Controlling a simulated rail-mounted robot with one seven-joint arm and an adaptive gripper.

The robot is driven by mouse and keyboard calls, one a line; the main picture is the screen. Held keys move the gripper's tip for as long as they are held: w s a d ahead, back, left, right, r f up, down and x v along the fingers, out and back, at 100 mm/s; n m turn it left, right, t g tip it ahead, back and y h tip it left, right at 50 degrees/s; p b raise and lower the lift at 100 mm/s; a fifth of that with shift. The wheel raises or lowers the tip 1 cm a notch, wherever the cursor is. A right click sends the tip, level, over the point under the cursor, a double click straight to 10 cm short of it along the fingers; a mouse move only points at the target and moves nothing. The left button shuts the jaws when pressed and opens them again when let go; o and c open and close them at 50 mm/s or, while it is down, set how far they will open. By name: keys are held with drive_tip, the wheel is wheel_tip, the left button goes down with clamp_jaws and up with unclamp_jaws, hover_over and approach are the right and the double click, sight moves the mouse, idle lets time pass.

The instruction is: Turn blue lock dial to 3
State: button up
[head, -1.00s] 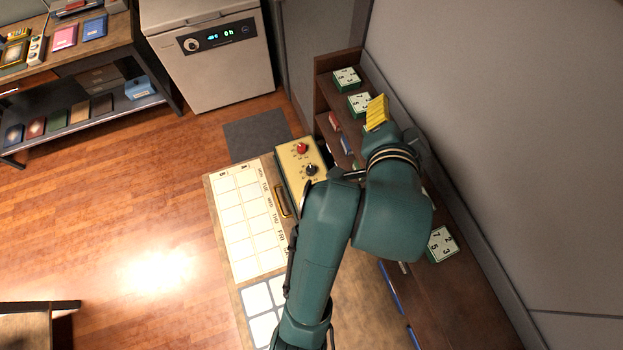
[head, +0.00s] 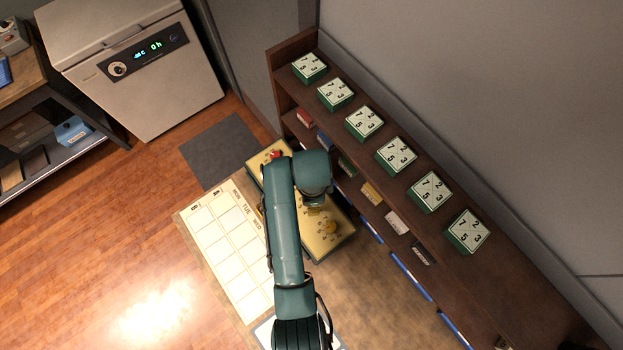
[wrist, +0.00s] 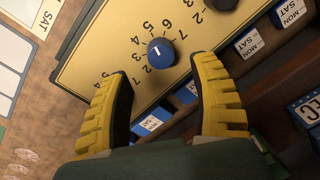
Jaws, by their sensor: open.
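The blue lock dial (wrist: 162,54) shows in the wrist view as a round knob with a short white mark. It sits on a yellow panel (wrist: 105,38) with printed numbers around it. I cannot tell which number the mark points at. My gripper (wrist: 163,72) has its yellow, dark-padded fingers spread apart, one on each lower side of the dial, with nothing held between them. In the head view the yellow lock box (head: 342,243) lies under my arm.
Another dark dial (wrist: 223,4) is near the top of the wrist view. A brown shelf (head: 440,245) with several numbered green-and-white blocks (head: 396,155) stands right of the box. A calendar board (head: 225,245) lies to the left.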

wheel_tip(320, 180, down, 6)
drive_tip(key=shift+w+r, duration=0.1)
drive_tip(key=shift+r, duration=0.1)
clamp_jaws()
